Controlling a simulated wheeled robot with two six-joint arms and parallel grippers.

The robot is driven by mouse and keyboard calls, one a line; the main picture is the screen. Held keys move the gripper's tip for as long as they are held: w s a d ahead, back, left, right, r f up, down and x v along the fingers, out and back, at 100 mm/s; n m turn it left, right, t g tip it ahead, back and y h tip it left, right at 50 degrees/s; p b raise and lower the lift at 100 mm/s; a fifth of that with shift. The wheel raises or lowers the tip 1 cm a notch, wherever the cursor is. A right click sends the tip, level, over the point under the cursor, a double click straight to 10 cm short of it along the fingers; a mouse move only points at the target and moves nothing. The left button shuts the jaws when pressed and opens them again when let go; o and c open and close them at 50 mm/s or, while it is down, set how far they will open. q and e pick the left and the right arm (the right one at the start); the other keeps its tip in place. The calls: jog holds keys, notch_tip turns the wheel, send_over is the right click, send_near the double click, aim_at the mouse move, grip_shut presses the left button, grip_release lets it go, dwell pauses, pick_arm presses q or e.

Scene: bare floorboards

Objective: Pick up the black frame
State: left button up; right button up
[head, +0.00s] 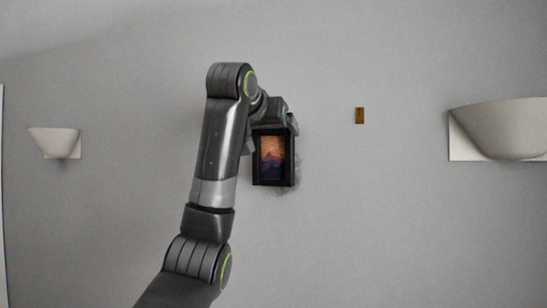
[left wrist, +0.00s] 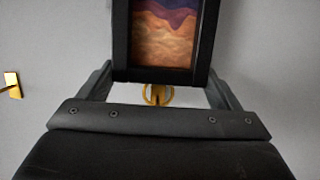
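The black frame (head: 288,173) holds a picture of dark mountains under an orange sky. It is upright against the grey wall, near the middle of the head view. My left gripper (head: 271,131) reaches its top edge from above. In the left wrist view the frame (left wrist: 121,42) appears upside down, between the fingers of the left gripper (left wrist: 160,68). One finger lies along each side of it, seemingly touching. A gold hook (left wrist: 158,95) shows just beyond the frame's top edge; whether the frame still hangs on it cannot be told. My right gripper is not in view.
A small gold-brown wall hook plate (head: 360,115) is to the right of the frame; it also shows in the left wrist view (left wrist: 13,85). White wall lamps are at left (head: 55,141) and right (head: 505,128).

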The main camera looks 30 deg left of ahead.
pick_arm(q)
jog(key=c, duration=0.7)
